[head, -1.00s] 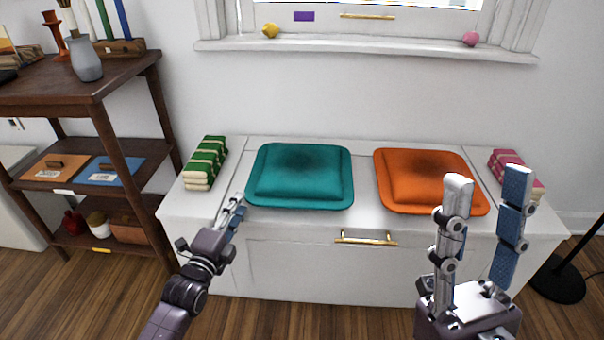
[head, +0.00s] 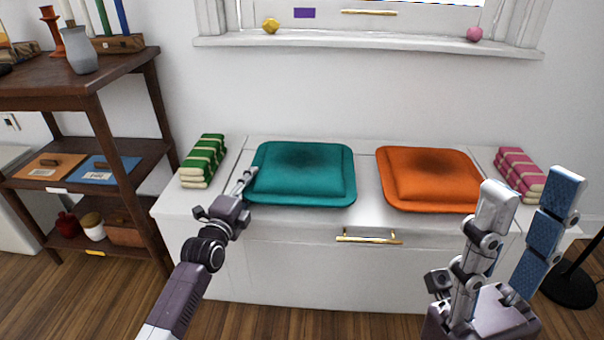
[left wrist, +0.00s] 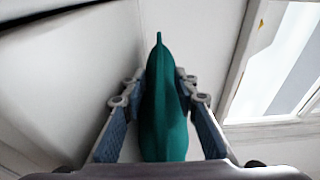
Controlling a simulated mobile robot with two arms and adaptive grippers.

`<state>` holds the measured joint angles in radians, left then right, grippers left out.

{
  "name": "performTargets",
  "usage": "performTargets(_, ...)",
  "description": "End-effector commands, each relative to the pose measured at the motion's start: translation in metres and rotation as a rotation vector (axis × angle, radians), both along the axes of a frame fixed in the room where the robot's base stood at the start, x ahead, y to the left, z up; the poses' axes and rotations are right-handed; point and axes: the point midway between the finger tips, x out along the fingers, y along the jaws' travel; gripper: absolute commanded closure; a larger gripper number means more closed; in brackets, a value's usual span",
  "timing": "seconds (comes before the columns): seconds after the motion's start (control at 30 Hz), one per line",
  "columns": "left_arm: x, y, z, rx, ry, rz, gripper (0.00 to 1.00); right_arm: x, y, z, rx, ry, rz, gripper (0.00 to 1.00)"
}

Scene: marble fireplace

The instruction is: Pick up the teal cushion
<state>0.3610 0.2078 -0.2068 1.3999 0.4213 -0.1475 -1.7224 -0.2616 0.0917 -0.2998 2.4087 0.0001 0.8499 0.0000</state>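The teal cushion (head: 303,174) lies flat on the white bench (head: 230,213), left of its middle. My left gripper (head: 247,182) is at the cushion's left edge. In the left wrist view the teal cushion (left wrist: 166,110) stands edge-on between the two spread fingers of my left gripper (left wrist: 160,90). A gap shows on the left finger's side; the right finger is very close to the cushion, and I cannot tell if it touches. My right gripper (head: 528,205) is open and empty, in front of the bench's right end.
An orange cushion (head: 430,178) lies to the right on the bench. Green striped folded cloths (head: 204,160) and pink ones (head: 520,174) sit at its ends. A dark wooden shelf (head: 90,95) stands at left. A window sill (head: 370,41) is above.

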Motion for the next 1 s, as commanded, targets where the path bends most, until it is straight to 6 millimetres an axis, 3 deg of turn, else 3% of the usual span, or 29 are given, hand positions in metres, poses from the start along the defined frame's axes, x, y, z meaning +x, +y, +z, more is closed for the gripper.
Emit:
performTargets(0.17, -0.0002, 0.0, 0.0002, 0.0, 0.001, 0.0, 0.75, -0.0001, 0.0001, 0.0005, 0.0, 0.001, 0.0, 0.6)
performTargets(0.4, -0.0004, 0.0003, 0.0001, 0.001, 0.001, 0.0, 1.0, -0.0001, 0.0001, 0.0003, 0.0, 0.001, 0.0, 0.6)
performTargets(1.0, -0.0002, 0.0004, 0.0071, -0.001, -0.004, 0.0, 1.0, -0.001, -0.0001, 0.0032, 0.001, -0.002, 0.001, 0.6)
